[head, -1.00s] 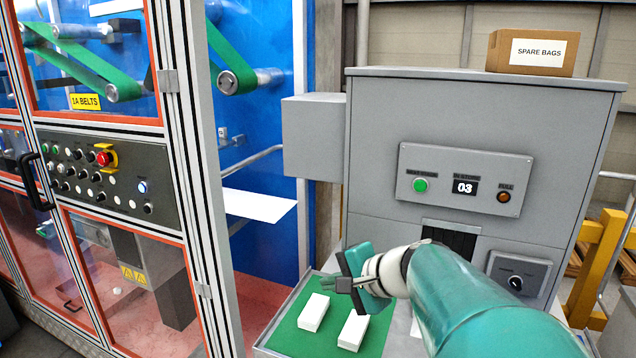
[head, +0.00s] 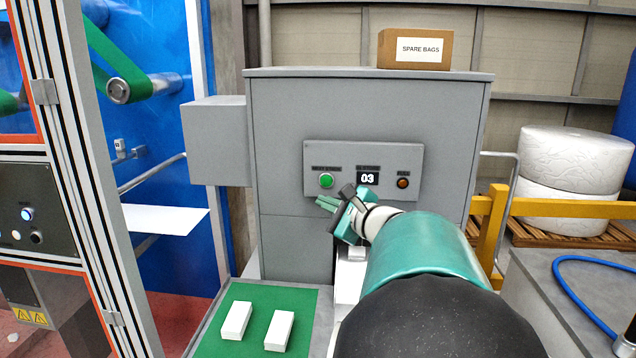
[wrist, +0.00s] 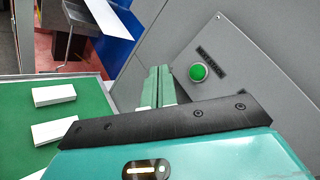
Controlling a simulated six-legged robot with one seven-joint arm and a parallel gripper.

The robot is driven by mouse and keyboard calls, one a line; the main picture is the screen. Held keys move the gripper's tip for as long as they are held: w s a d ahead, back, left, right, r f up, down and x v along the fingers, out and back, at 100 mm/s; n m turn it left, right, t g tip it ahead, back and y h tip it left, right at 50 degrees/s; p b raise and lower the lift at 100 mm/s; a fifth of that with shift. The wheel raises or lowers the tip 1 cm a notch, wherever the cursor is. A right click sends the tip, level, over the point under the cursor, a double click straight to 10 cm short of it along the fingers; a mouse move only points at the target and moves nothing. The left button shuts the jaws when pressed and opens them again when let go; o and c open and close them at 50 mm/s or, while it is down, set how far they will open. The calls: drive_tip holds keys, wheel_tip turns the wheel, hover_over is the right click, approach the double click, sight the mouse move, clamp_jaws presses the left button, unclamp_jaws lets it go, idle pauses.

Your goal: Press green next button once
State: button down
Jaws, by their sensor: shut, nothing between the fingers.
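The green button (head: 326,181) sits at the left of a grey control panel (head: 310,158) on the front of a grey cabinet. It also shows in the wrist view (wrist: 198,72), right of my fingertips, with a dark label above it. My gripper (head: 324,203) is shut and empty, just below the green button in the head view. In the wrist view its two green fingers (wrist: 157,88) lie side by side, apart from the button in the picture. The head view does not clearly show the gap in depth between fingertips and panel.
A green tray (head: 262,300) with two white blocks lies below left. A grey box (head: 214,143) juts from the cabinet's left side. A yellow rail (head: 560,208) stands at the right.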

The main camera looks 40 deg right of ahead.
sight(321, 182)
drive_tip(key=shift+w, duration=0.1)
drive_tip(key=w+d, duration=0.5)
drive_tip(key=d, duration=0.1)
drive_tip(key=shift+w+d, duration=0.2)
drive_tip(key=shift+d, duration=0.2)
drive_tip(key=shift+d, duration=0.1)
idle(1.9)
drive_tip(key=shift+w+d, duration=0.2)
drive_tip(key=shift+w, duration=0.05)
drive_tip(key=shift+w+d, duration=0.25)
drive_tip(key=shift+d, duration=0.1)
idle(0.8)
drive_tip(key=shift+a, duration=0.1)
drive_tip(key=shift+s+a, duration=0.55)
